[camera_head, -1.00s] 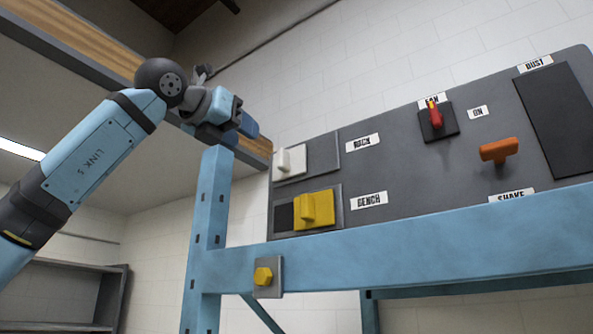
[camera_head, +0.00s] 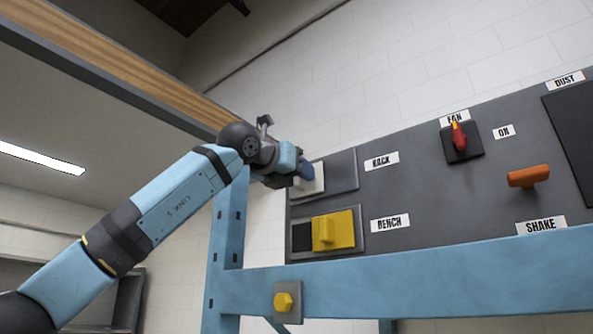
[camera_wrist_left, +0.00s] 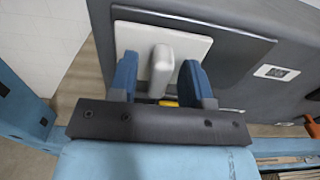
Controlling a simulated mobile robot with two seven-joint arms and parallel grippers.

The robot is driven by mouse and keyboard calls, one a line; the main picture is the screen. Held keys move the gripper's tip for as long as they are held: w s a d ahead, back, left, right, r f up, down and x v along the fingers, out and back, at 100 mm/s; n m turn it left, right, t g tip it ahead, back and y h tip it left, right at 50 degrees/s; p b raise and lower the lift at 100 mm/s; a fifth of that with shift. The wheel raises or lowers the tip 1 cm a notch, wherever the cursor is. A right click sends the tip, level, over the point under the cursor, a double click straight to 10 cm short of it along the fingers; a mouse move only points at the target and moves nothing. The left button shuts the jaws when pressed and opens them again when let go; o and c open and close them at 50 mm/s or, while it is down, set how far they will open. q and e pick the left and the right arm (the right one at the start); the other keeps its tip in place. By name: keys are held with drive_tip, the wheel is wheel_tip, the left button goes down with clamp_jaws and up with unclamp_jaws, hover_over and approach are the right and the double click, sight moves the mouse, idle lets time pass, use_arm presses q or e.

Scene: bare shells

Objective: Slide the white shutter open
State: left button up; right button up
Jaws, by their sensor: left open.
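The white shutter (camera_head: 316,180) sits at the left end of its grey track, beside the label RACK, on the dark panel. In the left wrist view the white shutter plate (camera_wrist_left: 190,44) carries an upright white handle (camera_wrist_left: 161,70). My left gripper (camera_head: 303,175) is at the shutter, and its body covers the handle in the head view. In the left wrist view my left gripper (camera_wrist_left: 160,78) is open, with one blue finger on each side of the handle. A gap shows on both sides. My right gripper is not in view.
A yellow shutter (camera_head: 335,231) sits below, by the label BENCH. A red switch (camera_head: 459,137) and an orange handle (camera_head: 528,176) are farther right on the panel. A blue frame beam (camera_head: 420,277) runs under it. The grey track (camera_head: 342,171) right of the white shutter is clear.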

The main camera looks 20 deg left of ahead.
use_arm(q)
drive_tip(key=shift+s, duration=0.1)
clamp_jaws()
drive_tip(key=d+b, duration=0.1)
drive_tip(key=d, duration=0.1)
drive_tip(key=s+d+b, duration=0.1)
drive_tip(key=d, duration=0.1)
drive_tip(key=s+d, duration=0.1)
drive_tip(key=d, duration=0.1)
drive_tip(key=shift+s+d+b, duration=0.1)
drive_tip(key=shift+s+b, duration=0.05)
drive_tip(key=shift+b, duration=0.25)
drive_tip(key=shift+a, duration=0.25)
unclamp_jaws()
drive_tip(key=shift+d, duration=0.3)
